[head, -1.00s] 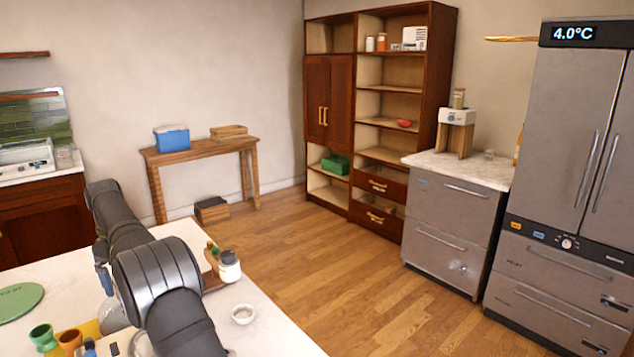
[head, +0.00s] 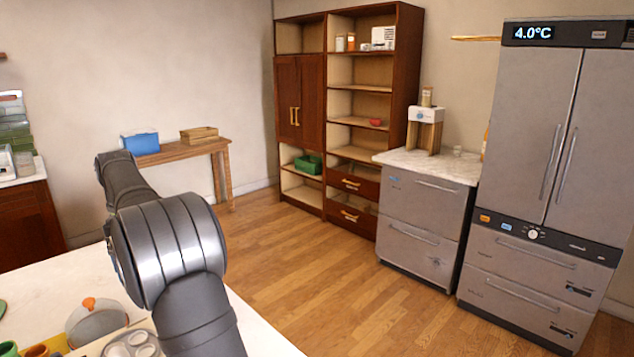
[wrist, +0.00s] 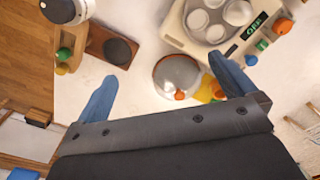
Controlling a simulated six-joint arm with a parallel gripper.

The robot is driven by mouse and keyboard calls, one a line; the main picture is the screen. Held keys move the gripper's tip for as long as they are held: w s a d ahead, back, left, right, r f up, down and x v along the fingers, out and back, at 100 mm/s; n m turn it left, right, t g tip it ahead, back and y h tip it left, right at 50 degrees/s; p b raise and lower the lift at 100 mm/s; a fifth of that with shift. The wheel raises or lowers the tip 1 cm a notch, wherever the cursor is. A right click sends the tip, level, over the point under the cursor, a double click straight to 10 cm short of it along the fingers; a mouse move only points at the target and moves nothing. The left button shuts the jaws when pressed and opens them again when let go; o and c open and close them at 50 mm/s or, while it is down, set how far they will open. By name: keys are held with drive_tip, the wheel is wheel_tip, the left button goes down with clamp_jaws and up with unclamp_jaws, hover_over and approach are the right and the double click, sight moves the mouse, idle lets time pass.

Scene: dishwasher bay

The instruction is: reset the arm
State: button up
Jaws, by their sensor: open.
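My gripper (wrist: 163,90) is open, with its two blue fingers wide apart and nothing between them. In the wrist view it hangs above the white counter (wrist: 140,115). A grey dome with an orange knob (wrist: 175,76) lies beyond and between the fingertips, apart from them. In the head view my dark arm rises over the counter (head: 50,290) and hides part of it; the gripper itself does not show there.
The dome also shows in the head view (head: 97,325), beside a tray of round cups (head: 115,350). The wrist view shows an appliance with a green display (wrist: 235,45), a wooden tray (wrist: 95,45) and a white jar (wrist: 68,8). Open wooden floor (head: 310,270) lies beyond the counter.

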drive_tip(key=s+d+r, duration=0.1)
drive_tip(key=s+d, duration=0.8)
drive_tip(key=shift+d, duration=0.3)
drive_tip(key=shift+w+r, duration=0.1)
idle(0.5)
drive_tip(key=s+a+r+n, duration=0.3)
drive_tip(key=s+a+n, duration=0.3)
drive_tip(key=a+n, duration=0.3)
drive_tip(key=f, duration=0.9)
drive_tip(key=shift+a+f, duration=0.25)
drive_tip(key=shift+f, duration=0.1)
